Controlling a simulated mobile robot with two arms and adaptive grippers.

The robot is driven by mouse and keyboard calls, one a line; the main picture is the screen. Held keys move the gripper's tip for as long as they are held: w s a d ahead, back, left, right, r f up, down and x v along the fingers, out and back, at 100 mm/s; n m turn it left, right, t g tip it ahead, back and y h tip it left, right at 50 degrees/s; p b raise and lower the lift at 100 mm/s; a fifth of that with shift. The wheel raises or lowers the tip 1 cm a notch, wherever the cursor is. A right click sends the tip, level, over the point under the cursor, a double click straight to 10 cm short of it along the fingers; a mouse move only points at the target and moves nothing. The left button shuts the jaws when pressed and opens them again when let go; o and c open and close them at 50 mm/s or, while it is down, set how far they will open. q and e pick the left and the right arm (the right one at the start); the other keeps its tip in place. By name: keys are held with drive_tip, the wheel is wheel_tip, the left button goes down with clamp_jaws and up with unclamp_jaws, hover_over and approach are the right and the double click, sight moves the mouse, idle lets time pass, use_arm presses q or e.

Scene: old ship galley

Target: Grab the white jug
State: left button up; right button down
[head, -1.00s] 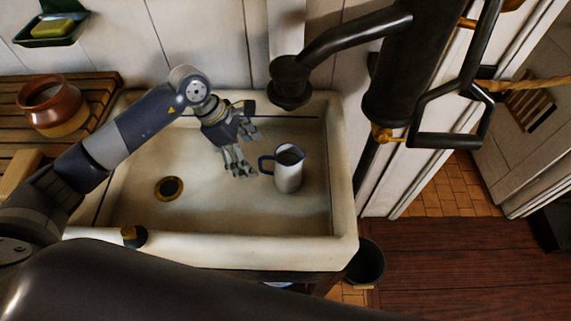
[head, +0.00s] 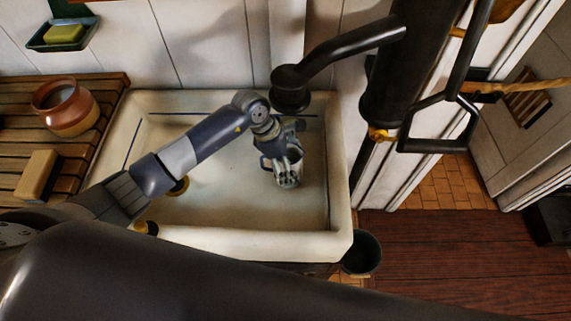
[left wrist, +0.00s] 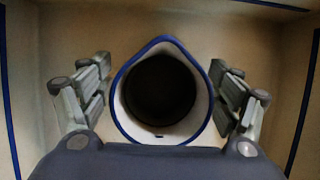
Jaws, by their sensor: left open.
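The white jug (head: 294,156) with a blue rim and dark inside stands upright in the sink, right of its middle. My left gripper (head: 288,178) is over the jug in the head view and hides much of it. In the left wrist view the jug's open mouth (left wrist: 128,110) lies between the two spread fingers of the left gripper (left wrist: 160,92). A gap shows between the jug and the finger on each side. The jug's handle is mostly hidden behind the gripper. My right gripper is not in view.
The pale sink (head: 235,243) has raised walls around the jug. A black pump spout (head: 290,88) hangs over the sink's back edge. A clay pot (head: 66,108) and a tan block (head: 37,175) are on the slatted board at left. A dark bucket (head: 362,254) stands below right.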

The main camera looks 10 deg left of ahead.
use_arm(q)
drive_tip(key=c, duration=1.6)
drive_tip(key=shift+c, duration=1.3)
drive_tip(key=shift+w+r, duration=0.1)
drive_tip(key=shift+r, duration=0.05)
